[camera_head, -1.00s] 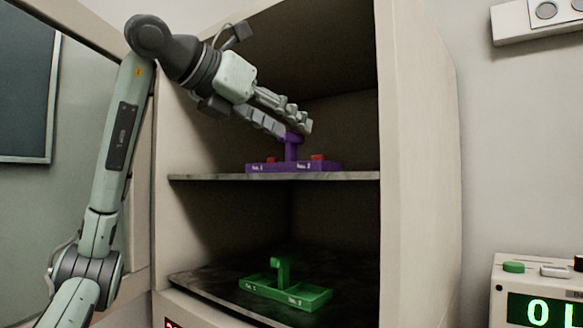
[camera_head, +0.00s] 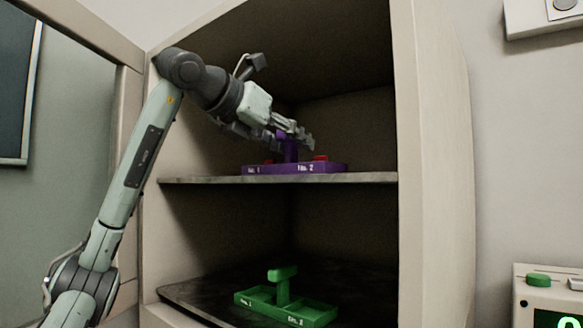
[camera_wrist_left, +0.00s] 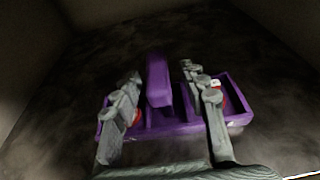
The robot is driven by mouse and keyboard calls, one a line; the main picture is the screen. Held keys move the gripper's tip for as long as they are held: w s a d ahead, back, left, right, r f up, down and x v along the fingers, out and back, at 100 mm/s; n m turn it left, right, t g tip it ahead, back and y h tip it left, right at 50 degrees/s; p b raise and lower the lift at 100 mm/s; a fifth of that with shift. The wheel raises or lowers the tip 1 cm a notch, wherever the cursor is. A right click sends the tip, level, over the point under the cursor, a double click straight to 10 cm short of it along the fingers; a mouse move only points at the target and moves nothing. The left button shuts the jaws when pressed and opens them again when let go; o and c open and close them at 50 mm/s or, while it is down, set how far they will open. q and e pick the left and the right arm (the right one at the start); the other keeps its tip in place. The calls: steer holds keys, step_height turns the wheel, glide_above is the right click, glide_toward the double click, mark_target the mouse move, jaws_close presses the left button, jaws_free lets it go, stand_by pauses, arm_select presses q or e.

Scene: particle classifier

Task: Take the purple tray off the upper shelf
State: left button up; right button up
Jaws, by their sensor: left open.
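The purple tray (camera_head: 294,169) stands on the upper shelf (camera_head: 370,177), with a central upright handle and small red items in its two side compartments. My left gripper (camera_head: 292,141) reaches into the cabinet at the height of the handle. In the left wrist view, the purple tray's handle (camera_wrist_left: 158,80) lies between the two fingers of my open left gripper (camera_wrist_left: 165,95), with a visible gap on each side. The fingers hide parts of the side compartments. My right gripper is in neither view.
A green tray (camera_head: 318,312) with an upright handle stands on the lower shelf (camera_head: 190,291). The cabinet's right side wall (camera_head: 432,150) and open door frame (camera_head: 128,130) flank the opening. A device with a green button (camera_head: 538,280) is at the lower right.

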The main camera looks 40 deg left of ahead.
arm_select(q)
steer(key=shift+w, duration=0.3)
jaws_close()
steer(key=shift+r, duration=0.1)
